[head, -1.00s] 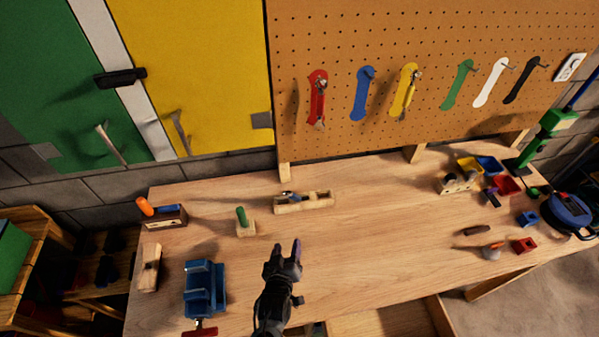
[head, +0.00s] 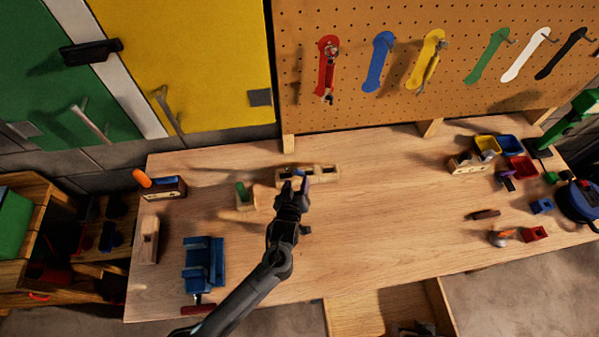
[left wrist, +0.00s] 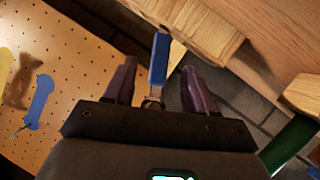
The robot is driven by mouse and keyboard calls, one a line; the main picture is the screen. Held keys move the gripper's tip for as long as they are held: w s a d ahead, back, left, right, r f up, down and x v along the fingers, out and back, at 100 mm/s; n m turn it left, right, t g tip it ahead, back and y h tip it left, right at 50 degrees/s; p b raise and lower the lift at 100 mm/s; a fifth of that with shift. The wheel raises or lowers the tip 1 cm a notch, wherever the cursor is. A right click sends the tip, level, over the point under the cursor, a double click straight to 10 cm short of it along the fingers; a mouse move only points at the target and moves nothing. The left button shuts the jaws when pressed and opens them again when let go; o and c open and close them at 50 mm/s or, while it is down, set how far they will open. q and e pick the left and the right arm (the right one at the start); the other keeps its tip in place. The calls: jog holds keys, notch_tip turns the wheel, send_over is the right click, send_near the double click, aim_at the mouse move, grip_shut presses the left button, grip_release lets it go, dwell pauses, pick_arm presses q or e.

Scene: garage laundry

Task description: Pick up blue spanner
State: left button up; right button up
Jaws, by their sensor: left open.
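The blue spanner (left wrist: 159,60), a blue handle with a small metal end, shows in the left wrist view between the fingers of my left gripper (left wrist: 159,68). Its metal end lies towards the palm, and the fingers stand apart on both sides. I cannot tell whether they touch it. A wooden block (left wrist: 197,28) is just beyond the handle. In the head view my left gripper (head: 295,186) is open at the front of the wooden block (head: 325,175) on the bench and hides part of it. My right gripper is not in view.
A block with a green handle (head: 241,193) stands close to the left on the workbench (head: 390,220). A blue vise (head: 203,264) is at the front left. The pegboard (head: 450,95) rises behind, with an empty blue outline (head: 379,62). The bench's middle right is clear.

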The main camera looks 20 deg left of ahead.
aim_at(299, 175)
pick_arm(q)
jog(key=shift+x, duration=2.55)
jog(key=shift+s+f, duration=0.1)
grip_shut()
